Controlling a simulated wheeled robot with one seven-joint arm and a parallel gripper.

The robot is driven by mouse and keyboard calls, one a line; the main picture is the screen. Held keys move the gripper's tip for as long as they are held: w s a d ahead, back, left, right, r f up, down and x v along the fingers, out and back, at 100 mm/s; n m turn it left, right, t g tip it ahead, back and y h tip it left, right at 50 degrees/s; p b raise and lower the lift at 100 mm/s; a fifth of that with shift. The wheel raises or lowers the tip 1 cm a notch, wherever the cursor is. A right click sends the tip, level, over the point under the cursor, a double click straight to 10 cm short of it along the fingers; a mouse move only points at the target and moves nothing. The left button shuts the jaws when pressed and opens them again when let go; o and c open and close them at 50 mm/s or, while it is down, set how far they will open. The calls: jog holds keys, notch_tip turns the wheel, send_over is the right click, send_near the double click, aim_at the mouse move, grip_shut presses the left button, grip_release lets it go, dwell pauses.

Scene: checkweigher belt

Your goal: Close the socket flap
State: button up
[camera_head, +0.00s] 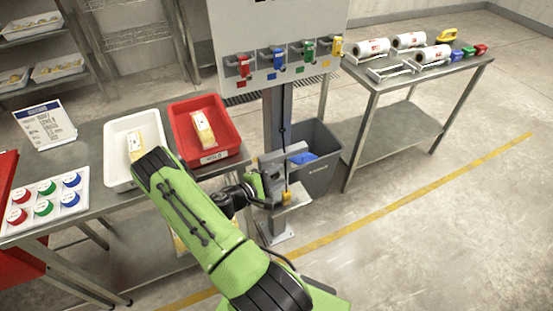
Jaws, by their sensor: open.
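My gripper (275,190) is at the grey post below the coloured panel, its jaws open, with nothing clearly held. Its fingertips are small and partly hidden by my wrist. A grey bracket or housing (296,150) on the post stands just above and behind my gripper. A thin black cable runs down the post to about this height. A small yellow-orange piece (287,197) is close by the fingertips, above a pale shelf-like plate (298,203). I cannot tell clearly which part is the socket flap, how far it stands open, or whether my gripper touches it.
The panel (285,30) carries red, blue, green and yellow fittings. A grey bin (322,170) with blue contents stands right behind my gripper. The left table holds a red tray (230,145) and white tray (112,128); the right table (385,82) holds rolls. Floor at right is clear.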

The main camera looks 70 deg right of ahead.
aim_at(306, 159)
jog(key=shift+n, duration=0.3)
jog(key=b+x, duration=0.1)
jog(key=x, duration=1.4)
jog(key=shift+d+f+b, duration=0.2)
jog(key=shift+d+b, duration=0.15)
jog(key=shift+d, duration=0.05)
jog(key=shift+c, duration=0.2)
grip_shut()
